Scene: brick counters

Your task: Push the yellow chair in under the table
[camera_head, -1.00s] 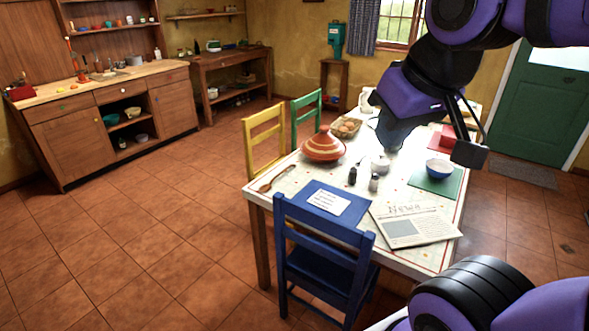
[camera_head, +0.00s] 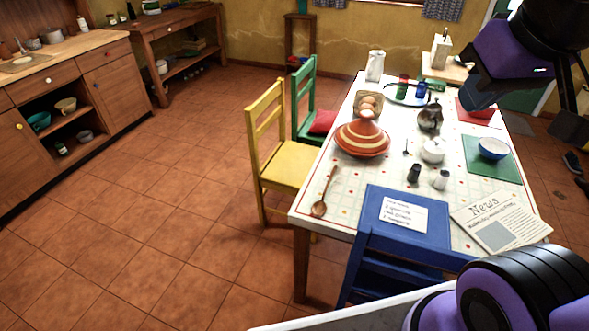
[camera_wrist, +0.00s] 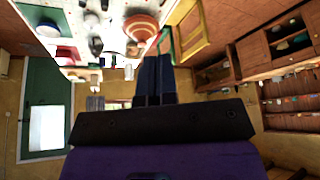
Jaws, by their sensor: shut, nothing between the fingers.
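The yellow chair (camera_head: 290,163) stands at the table's left long side, its back to the left. It is drawn out, with much of its seat showing left of the table edge. It also shows near the top of the wrist view (camera_wrist: 188,42). The table (camera_head: 320,192) has a white patterned top and wooden legs. My gripper (camera_wrist: 152,75) is shut and empty in the wrist view, its dark fingers together. In the head view my arm is high at the right, over the far right part of the table, away from the chair.
A green chair (camera_head: 306,100) with a red cushion stands just behind the yellow one. A blue chair (camera_head: 400,255) is at the near end. A tagine (camera_head: 362,138) and wooden spoon (camera_head: 322,195) lie near the table's left edge. The tiled floor (camera_head: 170,210) at left is clear.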

